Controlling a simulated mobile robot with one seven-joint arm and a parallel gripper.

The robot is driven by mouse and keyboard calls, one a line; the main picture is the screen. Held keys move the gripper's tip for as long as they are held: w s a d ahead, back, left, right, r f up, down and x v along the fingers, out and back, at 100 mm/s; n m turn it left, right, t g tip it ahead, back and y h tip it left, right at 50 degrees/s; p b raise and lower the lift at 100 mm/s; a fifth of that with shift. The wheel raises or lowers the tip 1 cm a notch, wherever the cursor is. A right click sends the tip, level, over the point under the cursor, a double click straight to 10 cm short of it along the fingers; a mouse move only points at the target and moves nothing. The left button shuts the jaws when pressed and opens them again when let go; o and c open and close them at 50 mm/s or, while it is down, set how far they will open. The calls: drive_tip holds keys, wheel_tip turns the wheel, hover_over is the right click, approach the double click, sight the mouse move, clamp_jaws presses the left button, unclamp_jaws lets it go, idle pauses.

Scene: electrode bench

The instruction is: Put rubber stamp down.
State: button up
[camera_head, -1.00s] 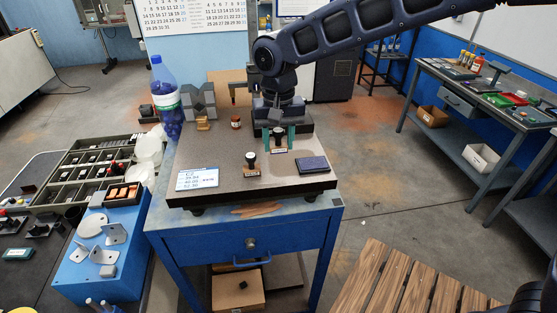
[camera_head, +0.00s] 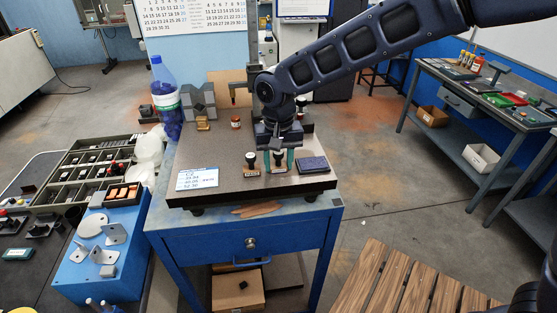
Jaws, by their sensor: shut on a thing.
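My gripper (camera_head: 279,161) is over the front half of the dark bench top (camera_head: 217,164), fingers pointing down. It is shut on a rubber stamp (camera_head: 278,168), mostly hidden between the greenish fingers. The held stamp's base is low, close to the bench top; I cannot tell whether it touches.
A white printed card (camera_head: 198,179) lies at the front left of the bench top. A small red-brown jar (camera_head: 236,122), a brass piece (camera_head: 203,122) and grey blocks (camera_head: 198,101) are at the back. A blue bottle (camera_head: 166,98) stands on the left.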

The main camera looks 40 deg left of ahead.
drive_tip(key=o, duration=0.8)
wheel_tip(320, 180, up, 12)
drive_tip(key=shift+r, duration=0.15)
drive_tip(key=shift+w, duration=0.1)
